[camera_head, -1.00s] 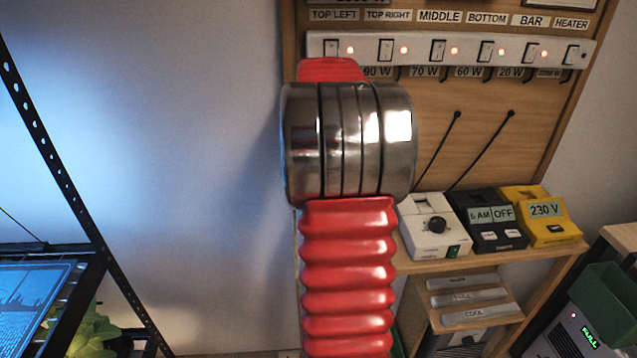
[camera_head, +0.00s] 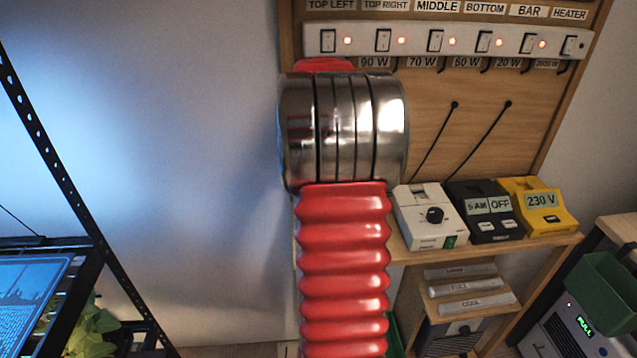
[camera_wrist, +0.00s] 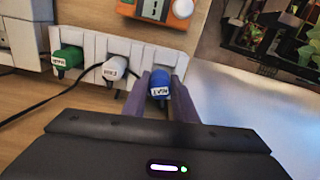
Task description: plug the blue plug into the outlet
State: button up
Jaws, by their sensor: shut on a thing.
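In the wrist view the blue plug (camera_wrist: 159,84) is between the two fingers of my gripper (camera_wrist: 160,88), which is shut on it. The plug carries a white label. It is right at the right end of a white outlet strip (camera_wrist: 90,47), and I cannot tell whether it is seated in a socket. A white plug (camera_wrist: 115,69) and a green plug (camera_wrist: 66,58) sit in the strip to its left. In the head view my red and metal arm hides my gripper and the blue plug.
An orange device (camera_wrist: 160,8) is just behind the strip. A black cable (camera_wrist: 60,92) runs at the left. In the head view, a switch strip (camera_head: 460,45) hangs on the board above white, black and yellow boxes (camera_head: 540,205) on a shelf.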

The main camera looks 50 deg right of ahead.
jog(key=shift+a+f, duration=0.1)
jog(key=shift+f, duration=1.45)
jog(key=o, duration=0.8)
jog(key=shift+o, duration=1.7)
notch_tip(320, 180, up, 8)
jog(key=shift+w+f, duration=0.1)
jog(key=shift+r, duration=0.7)
